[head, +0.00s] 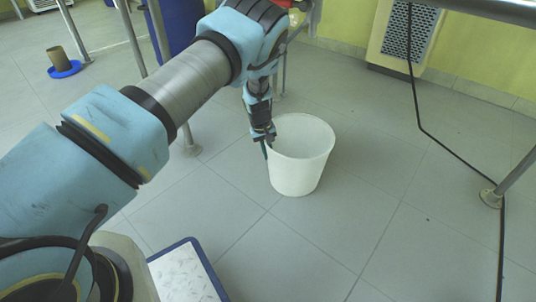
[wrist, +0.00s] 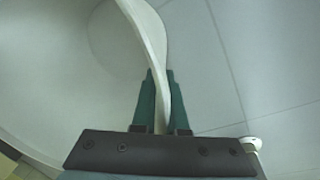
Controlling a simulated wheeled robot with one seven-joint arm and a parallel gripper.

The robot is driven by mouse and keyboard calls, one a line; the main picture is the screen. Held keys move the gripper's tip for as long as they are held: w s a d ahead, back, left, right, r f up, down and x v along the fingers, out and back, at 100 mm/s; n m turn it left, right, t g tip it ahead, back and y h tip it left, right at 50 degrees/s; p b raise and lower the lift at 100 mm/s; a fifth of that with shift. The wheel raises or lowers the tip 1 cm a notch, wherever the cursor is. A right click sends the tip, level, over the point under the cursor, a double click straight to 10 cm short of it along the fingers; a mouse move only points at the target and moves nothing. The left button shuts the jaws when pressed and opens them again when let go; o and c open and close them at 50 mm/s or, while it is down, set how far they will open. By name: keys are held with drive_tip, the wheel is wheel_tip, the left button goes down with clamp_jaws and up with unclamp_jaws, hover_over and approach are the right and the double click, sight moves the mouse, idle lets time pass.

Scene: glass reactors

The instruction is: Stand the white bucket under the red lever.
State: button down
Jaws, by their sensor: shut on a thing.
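The white bucket (head: 298,165) is upright in the head view, at or close to the tiled floor; I cannot tell whether it touches it. My gripper (head: 266,143) is at the left side of its rim, pointing down. In the wrist view the two green fingers of my gripper (wrist: 160,92) are shut on the bucket's wall, one on each side of the rim (wrist: 150,28). The bucket's inside fills the left of that view. A small red part (head: 302,8) shows at the top behind my arm; I cannot tell whether it is the red lever.
A metal post (head: 505,180) with a black cable stands at the right. A blue drum (head: 178,25) and metal legs are behind my arm. A blue dish with a brown cup (head: 62,62) is far left. A blue-edged white tray (head: 185,272) is near. Floor right of the bucket is clear.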

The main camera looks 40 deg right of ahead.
drive_tip(key=shift+f, duration=0.1)
drive_tip(key=c, duration=0.9)
unclamp_jaws()
drive_tip(key=shift+c, duration=0.2)
wheel_tip(320, 180, up, 12)
drive_tip(key=a+p, duration=0.1)
drive_tip(key=p, duration=0.3)
drive_tip(key=shift+w+a, duration=0.35)
drive_tip(key=shift+a, duration=0.05)
